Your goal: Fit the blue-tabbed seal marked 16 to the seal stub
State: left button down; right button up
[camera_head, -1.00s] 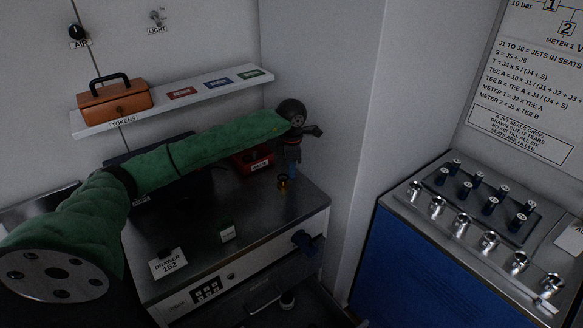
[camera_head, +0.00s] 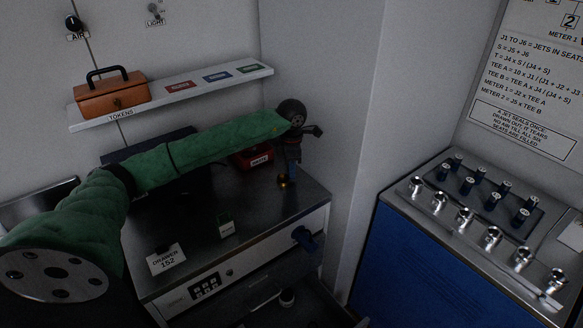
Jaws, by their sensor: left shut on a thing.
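My left gripper (camera_head: 291,172) reaches over the back right of the steel counter, pointing down, shut on a small blue-ended piece (camera_head: 292,181), mostly hidden by the fingers. The piece looks like the blue-tabbed seal, but no number can be read. A small brass fitting (camera_head: 282,183), likely the seal stub, stands on the counter just left of the blue end. Whether the two touch or are fitted together cannot be told. My right gripper is not in view.
A small tag (camera_head: 226,226) and a "DRAWER 152" card (camera_head: 167,260) stand on the counter (camera_head: 250,208). A drawer (camera_head: 300,302) is open below. A panel of metal seats and dark plugs (camera_head: 488,212) stands right.

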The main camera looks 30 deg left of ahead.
pick_arm(q)
jog(key=shift+f, duration=0.2)
jog(key=c, duration=1.3)
grip_release()
jog(key=shift+o, duration=0.2)
jog(key=shift+r+b, duration=1.5)
jog(key=shift+r, duration=2.4)
